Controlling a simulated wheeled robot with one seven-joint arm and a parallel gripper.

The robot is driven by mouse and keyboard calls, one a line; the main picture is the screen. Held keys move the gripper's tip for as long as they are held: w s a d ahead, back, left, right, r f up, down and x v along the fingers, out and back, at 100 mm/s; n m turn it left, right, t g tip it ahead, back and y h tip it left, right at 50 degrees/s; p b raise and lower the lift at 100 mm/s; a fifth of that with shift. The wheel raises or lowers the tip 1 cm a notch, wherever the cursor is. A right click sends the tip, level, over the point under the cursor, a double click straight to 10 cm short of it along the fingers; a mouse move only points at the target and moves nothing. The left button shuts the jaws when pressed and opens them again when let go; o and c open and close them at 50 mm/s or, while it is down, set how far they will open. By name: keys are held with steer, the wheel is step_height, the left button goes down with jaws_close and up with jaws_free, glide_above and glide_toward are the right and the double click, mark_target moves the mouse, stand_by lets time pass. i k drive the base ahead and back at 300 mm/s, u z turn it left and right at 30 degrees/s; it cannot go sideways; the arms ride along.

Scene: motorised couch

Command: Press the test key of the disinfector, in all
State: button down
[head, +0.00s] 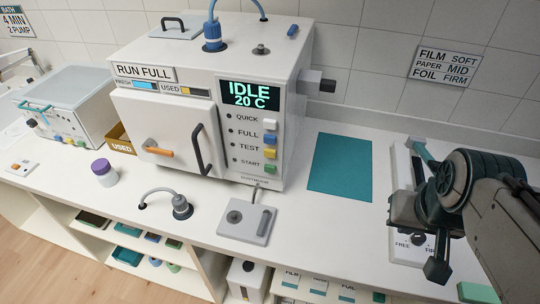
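The disinfector (205,90) is a white box in the middle of the counter. Its display (250,94) reads IDLE 20 C. Its front has labels QUICK, FULL, TEST and START, with a column of coloured keys to their right. The test key (269,153) is yellow, beside the TEST label, below a blue key (270,139) and above a green key (269,167). The door (165,130) looks shut. My gripper (422,225) is at the right, over a flat device and well apart from the keys. Its fingers are dark and unclear, so its opening cannot be told.
A teal mat (340,163) lies between the disinfector and my arm. A grey plate with a lever (248,222) and a hose fitting (180,207) stand before the disinfector. A purple-lidded jar (103,172) stands left. A knob (326,85) juts from the disinfector's right side.

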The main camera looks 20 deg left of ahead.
mark_target(271, 153)
steer(key=k, duration=0.45)
steer(key=z, duration=1.75)
steer(key=k, duration=1.05)
steer(key=u, duration=2.35)
steer(key=i, duration=0.5)
steer(key=z, duration=0.05)
